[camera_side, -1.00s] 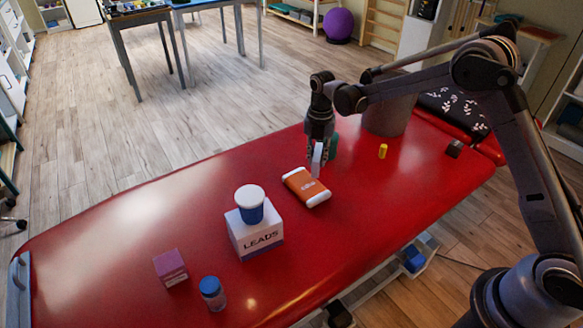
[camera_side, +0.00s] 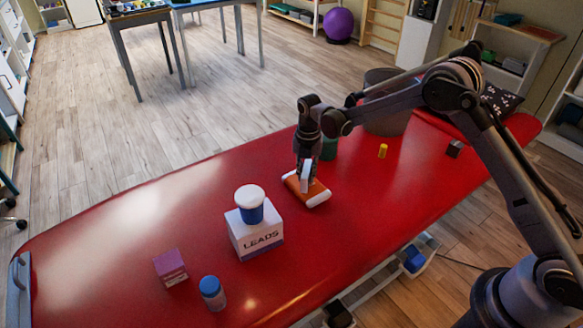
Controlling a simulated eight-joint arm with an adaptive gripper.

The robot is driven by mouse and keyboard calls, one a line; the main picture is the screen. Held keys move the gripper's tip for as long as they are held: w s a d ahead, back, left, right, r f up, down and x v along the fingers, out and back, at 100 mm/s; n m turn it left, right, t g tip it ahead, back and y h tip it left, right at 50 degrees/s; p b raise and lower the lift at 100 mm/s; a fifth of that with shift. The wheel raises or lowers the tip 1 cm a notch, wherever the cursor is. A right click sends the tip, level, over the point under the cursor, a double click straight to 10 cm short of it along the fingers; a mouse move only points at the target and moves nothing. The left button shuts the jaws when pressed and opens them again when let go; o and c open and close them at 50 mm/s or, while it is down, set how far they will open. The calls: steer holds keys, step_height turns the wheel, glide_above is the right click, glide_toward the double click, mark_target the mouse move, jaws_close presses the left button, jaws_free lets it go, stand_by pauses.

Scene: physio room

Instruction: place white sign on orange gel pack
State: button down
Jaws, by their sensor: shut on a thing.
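The orange gel pack (camera_side: 316,194) with white ends lies flat on the red treatment table, right of the middle. My gripper (camera_side: 305,178) points down over the pack's left part and hides some of it. It is shut on the white sign (camera_side: 305,184), a small white piece between the fingers. The sign's lower end is at or just above the top of the pack; I cannot tell whether they touch.
A white LEADS box (camera_side: 257,240) with a white-lidded blue tub (camera_side: 250,207) stands left of the pack. A purple box (camera_side: 170,267) and a blue-capped jar (camera_side: 212,293) are nearer. The red table's (camera_side: 120,235) left side is clear.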

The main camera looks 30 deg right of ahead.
mark_target(307, 169)
steer(key=c, duration=1.2)
jaws_free()
steer(key=s+d+r+m+t, duration=0.1)
steer(key=s+r+m, duration=0.2)
steer(key=r, duration=0.7)
steer(key=s+r+m+t, duration=0.1)
steer(key=s+r+m, duration=0.25)
steer(key=r, duration=0.65)
steer(key=s+d+r+m+t, duration=0.1)
steer(key=s+m+t, duration=0.1)
steer(key=s+m, duration=0.8)
steer(key=s+d+m+t, duration=0.1)
steer(key=s+m+t, duration=0.2)
steer(key=s+m, duration=0.7)
steer(key=shift+s+d+r, duration=0.25)
steer(key=shift+s+r, duration=0.1)
steer(key=shift+s, duration=0.55)
steer(key=shift+m, duration=0.25)
